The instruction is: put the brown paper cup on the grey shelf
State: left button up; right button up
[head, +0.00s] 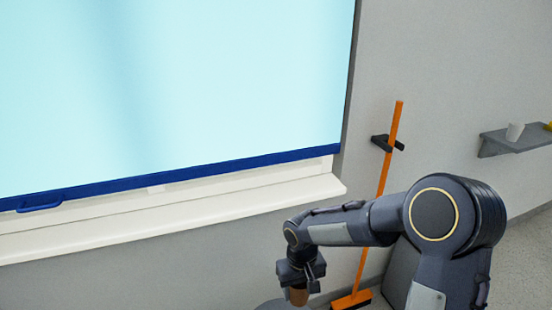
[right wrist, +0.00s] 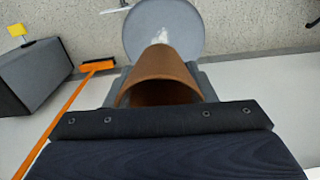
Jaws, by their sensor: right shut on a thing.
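The brown paper cup (head: 299,297) is in my right gripper (head: 301,282), low at the bottom of the head view. In the right wrist view the cup (right wrist: 158,67) sits between the two fingers, which are shut on its sides. The cup is above a round grey top (right wrist: 185,22); I cannot tell whether they touch. The grey shelf (head: 512,145) is on the wall at the far right of the head view, well away from the gripper. My left gripper is not in view.
An orange broom (head: 391,125) leans at a wall holder behind my right arm. A window with a white sill (head: 200,216) fills the left.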

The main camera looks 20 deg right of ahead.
aim_at(523, 137)
jog(key=k+l, duration=0.1)
jog(key=l, duration=0.35)
jog(key=k+l+u, duration=0.15)
jog(key=l, duration=0.7)
jog(key=k+l+u, duration=0.1)
jog(key=l, duration=0.3)
jog(key=k+l+u, duration=0.1)
jog(key=l, duration=0.3)
jog(key=k+l, duration=0.2)
jog(key=l, duration=0.2)
jog(key=l+u, duration=0.1)
jog(key=l, duration=0.4)
jog(key=k+l, duration=0.1)
jog(key=l, duration=0.35)
jog(key=k+l+u, duration=0.15)
jog(key=l, duration=0.8)
jog(key=k+l+u, duration=0.15)
jog(key=l, duration=0.35)
jog(key=k+l, duration=0.1)
jog(key=l, duration=0.35)
jog(key=k+l+u, duration=0.15)
jog(key=l, duration=0.3)
